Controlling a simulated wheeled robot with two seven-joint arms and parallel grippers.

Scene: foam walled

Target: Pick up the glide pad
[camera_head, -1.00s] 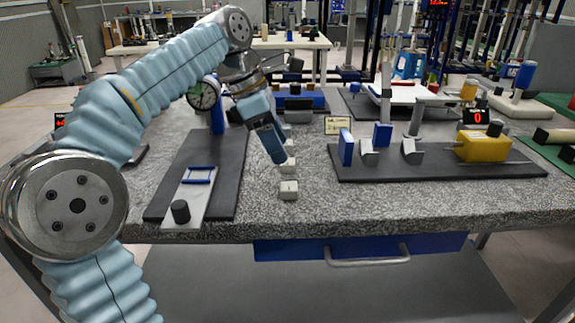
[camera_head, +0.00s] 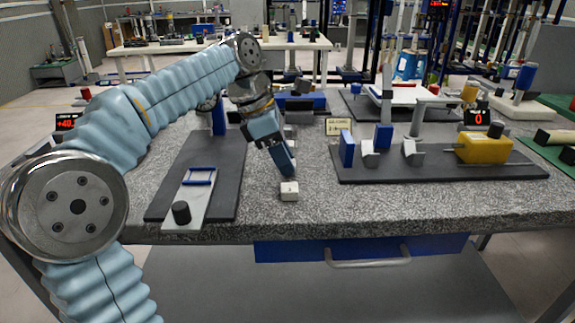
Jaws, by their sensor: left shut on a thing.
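My left gripper (camera_head: 288,170) points down over the granite table, shut on a small pale block that I take for the glide pad; the fingers hide nearly all of it. Another small white block (camera_head: 289,191) with a dark mark on top sits on the table just in front of the fingertips, apart from them. Further pale blocks behind are mostly covered by my gripper and wrist. My right gripper is not in view.
A dark plate (camera_head: 195,160) with a sloped metal strip (camera_head: 190,205) lies on the left. A dark base (camera_head: 440,174) carrying blue plates, grey blocks and a yellow block (camera_head: 483,148) stands on the right. A small label sign (camera_head: 339,126) stands behind. Bare granite (camera_head: 310,214) lies in front.

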